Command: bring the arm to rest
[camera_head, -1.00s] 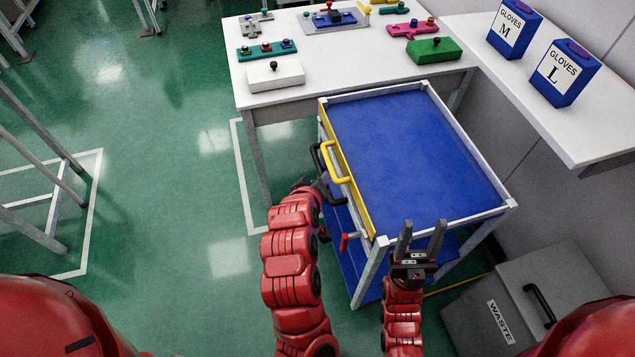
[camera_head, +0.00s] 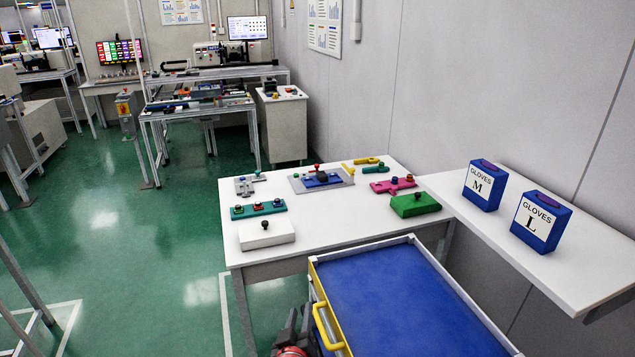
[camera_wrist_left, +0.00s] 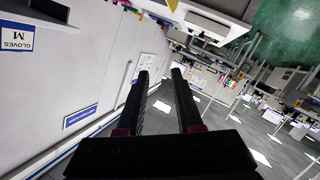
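My left gripper (camera_head: 290,330) shows at the bottom edge of the head view, partly cut off, just left of the cart's yellow handle (camera_head: 322,328). I cannot tell from the head view whether it touches the cart. In the left wrist view my left gripper (camera_wrist_left: 160,72) has its two dark fingers apart, with nothing between them. My red left arm is mostly below the head view. My right gripper and right arm are out of view.
A cart with a blue top (camera_head: 400,300) stands in front of a white table (camera_head: 345,215) holding coloured blocks and fixtures. Two blue glove boxes, M (camera_head: 484,186) and L (camera_head: 540,222), stand on a shelf (camera_head: 590,270) at right. Green floor (camera_head: 130,240) is open at left.

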